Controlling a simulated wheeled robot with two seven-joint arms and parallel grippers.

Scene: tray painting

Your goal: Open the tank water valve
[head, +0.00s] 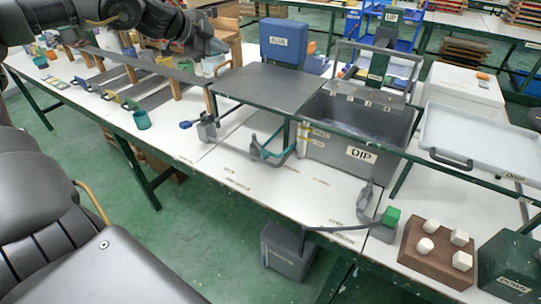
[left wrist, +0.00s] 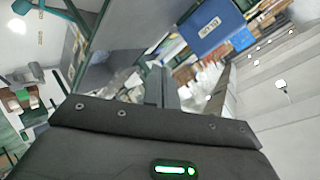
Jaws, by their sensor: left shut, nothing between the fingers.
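The grey tank (head: 335,153) with a "DIP" label stands on the white bench at the right of middle in the head view. Pipes and levers run along its front left. One lever has a blue handle (head: 187,124), a teal part (head: 266,150) sits on a pipe, and another lever ends in a green block (head: 391,215). I cannot tell which of these is the water valve. My left gripper (head: 220,46) is shut and empty, high at the upper left, well apart from the tank fittings. In the left wrist view its fingers (left wrist: 160,88) are partly hidden by its body.
A dark flat plate (head: 268,86) lies left of the tank. A blue box (head: 284,38) stands behind it and also shows in the left wrist view (left wrist: 215,27). A brown block with white knobs (head: 437,258) is at lower right. A white tray (head: 480,140) is at right.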

